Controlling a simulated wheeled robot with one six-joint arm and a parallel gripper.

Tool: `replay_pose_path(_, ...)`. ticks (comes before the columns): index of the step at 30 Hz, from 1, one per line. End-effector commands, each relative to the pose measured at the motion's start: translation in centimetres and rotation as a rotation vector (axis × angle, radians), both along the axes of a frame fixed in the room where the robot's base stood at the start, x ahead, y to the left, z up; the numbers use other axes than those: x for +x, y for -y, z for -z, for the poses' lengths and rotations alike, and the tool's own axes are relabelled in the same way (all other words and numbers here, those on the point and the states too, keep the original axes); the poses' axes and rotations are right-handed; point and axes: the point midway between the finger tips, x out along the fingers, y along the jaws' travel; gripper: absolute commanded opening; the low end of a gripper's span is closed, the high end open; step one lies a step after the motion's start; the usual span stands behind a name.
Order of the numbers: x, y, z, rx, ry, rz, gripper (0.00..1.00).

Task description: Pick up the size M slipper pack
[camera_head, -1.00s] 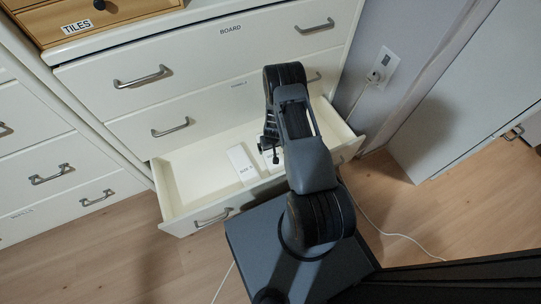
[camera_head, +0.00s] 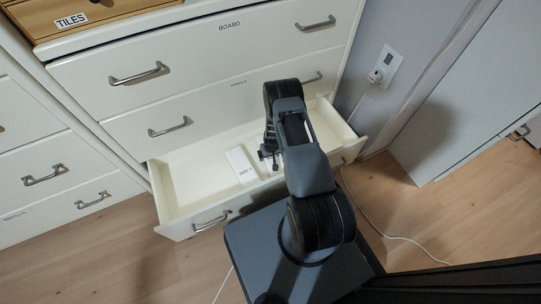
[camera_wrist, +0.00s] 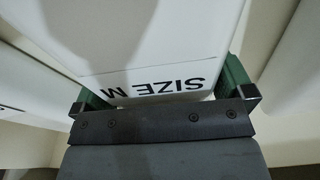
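The size M slipper pack (camera_wrist: 165,50) is white with a black "SIZE M" label, upside down in the wrist view. It lies between the two spread fingers of my gripper (camera_wrist: 165,92). The fingers are at the pack's left and right sides; I cannot tell whether they touch it. In the camera_head view my gripper (camera_head: 270,152) is down over the open bottom drawer (camera_head: 183,205), and my arm hides most of what is under it.
Another white labelled pack (camera_head: 241,164) lies in the drawer left of my gripper. In the wrist view, white packs flank the size M one on the left (camera_wrist: 30,85) and right (camera_wrist: 303,50). The drawer's left part is empty.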

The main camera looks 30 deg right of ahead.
Motion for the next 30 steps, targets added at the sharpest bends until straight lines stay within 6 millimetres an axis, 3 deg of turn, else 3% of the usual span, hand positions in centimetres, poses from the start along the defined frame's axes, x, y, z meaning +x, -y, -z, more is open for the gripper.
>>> replay_pose_path(10,0.0,0.0,0.0,0.000,0.001,0.000,0.67)
replay_pose_path(20,0.1,0.0,-0.5,0.000,0.001,0.000,0.67)
replay_pose_path(30,0.1,0.0,-4.9,0.000,0.002,0.000,0.67)
